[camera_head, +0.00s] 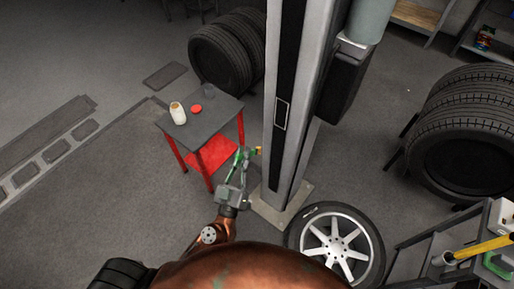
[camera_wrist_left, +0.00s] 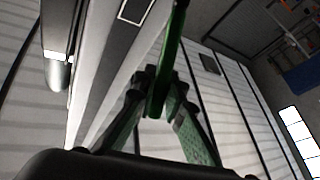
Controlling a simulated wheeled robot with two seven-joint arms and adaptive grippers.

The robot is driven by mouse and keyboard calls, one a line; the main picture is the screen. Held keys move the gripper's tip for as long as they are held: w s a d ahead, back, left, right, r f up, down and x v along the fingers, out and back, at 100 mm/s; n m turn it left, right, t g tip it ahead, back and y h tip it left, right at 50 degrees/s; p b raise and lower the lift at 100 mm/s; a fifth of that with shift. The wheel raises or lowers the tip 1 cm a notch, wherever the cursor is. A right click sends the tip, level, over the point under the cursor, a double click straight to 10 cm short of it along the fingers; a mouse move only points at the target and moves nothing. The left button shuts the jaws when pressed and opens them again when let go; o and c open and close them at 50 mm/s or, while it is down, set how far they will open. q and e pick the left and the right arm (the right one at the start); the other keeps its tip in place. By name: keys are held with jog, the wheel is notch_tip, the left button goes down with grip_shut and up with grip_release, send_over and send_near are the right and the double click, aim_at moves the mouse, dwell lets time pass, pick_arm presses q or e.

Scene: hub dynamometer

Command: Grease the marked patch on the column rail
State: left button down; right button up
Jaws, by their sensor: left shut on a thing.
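The column (camera_head: 287,80) stands upright in the middle of the head view, with a dark rail strip on its face. The marked patch (camera_head: 282,114) is a pale outlined rectangle on that strip; part of its outline also shows at the top of the left wrist view (camera_wrist_left: 135,10). My left gripper (camera_head: 243,160) is low, just left of the column's lower part and below the patch. It is shut on a green-handled tool (camera_wrist_left: 174,55), probably a brush, whose small yellowish tip (camera_head: 258,150) is near the column. I cannot tell whether the tip touches it. My right gripper is not in view.
A small table with red legs (camera_head: 223,108) stands left of the column, carrying a pale open jar (camera_head: 178,113) and a red lid (camera_head: 196,109). A wheel (camera_head: 338,245) lies right of the column base (camera_head: 270,211). Tyres (camera_head: 226,52) stand behind. Floor at left is mostly clear.

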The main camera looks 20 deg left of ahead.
pick_arm(q)
jog(key=w, duration=0.1)
jog(key=w+b, duration=0.1)
jog(key=w+n, duration=0.1)
jog(key=shift+w+d+f+t+y+b, duration=0.1)
jog(key=shift+d+f+t+y+b, duration=0.05)
jog(key=shift+d+t+y+b, duration=0.25)
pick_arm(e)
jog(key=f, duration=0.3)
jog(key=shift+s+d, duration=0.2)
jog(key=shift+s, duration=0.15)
pick_arm(q)
jog(key=shift+w+d+r, duration=0.25)
jog(key=shift+w, duration=0.3)
jog(key=shift+w+r, duration=0.1)
jog(key=shift+w, duration=0.15)
jog(key=shift+w+d+b, duration=0.3)
jog(key=shift+w, duration=0.4)
jog(key=shift+w+d+b, duration=0.25)
jog(key=shift+w, duration=0.45)
jog(key=shift+w+d+b, duration=0.3)
jog(key=shift+w, duration=0.4)
jog(key=shift+w+d, duration=0.1)
jog(key=shift+w, duration=0.2)
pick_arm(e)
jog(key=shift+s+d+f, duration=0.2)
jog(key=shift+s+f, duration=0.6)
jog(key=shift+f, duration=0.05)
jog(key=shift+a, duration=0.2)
